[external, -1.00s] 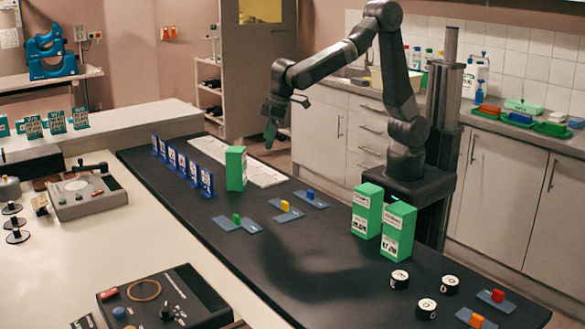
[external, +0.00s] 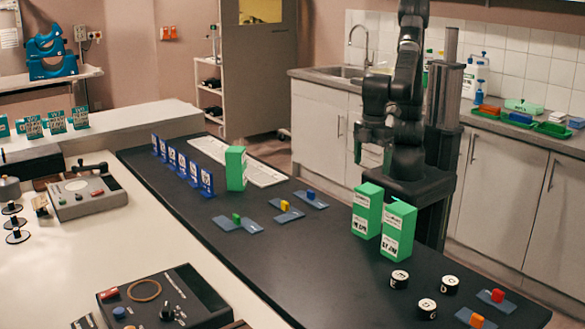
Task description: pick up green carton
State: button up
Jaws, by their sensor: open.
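Three green cartons stand upright on the black tabletop (external: 290,255). One carton (external: 236,168) stands alone toward the far left, beside the row of blue plates. Two more stand close together near my arm's base: one (external: 367,208) and, just in front and to the right, another (external: 398,230). These two have white labels with black print. My gripper (external: 373,156) is open and empty, pointing down. In the picture it shows just above the back carton of the pair; its exact depth is hard to tell.
Blue upright plates (external: 182,164) and a white keyboard-like strip (external: 250,172) lie near the lone carton. Small coloured blocks sit on blue slides (external: 285,210) mid-table. Black-and-white round pots (external: 399,279) stand in front of the pair. The table's middle front is clear.

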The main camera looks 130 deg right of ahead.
aim_at(369, 188)
notch_tip(369, 188, down, 12)
jog(key=shift+d+r+p, duration=0.1)
jog(key=shift+p, duration=0.35)
jog(key=shift+c, duration=0.3)
jog(key=shift+r, duration=0.1)
jog(key=c, duration=1.2)
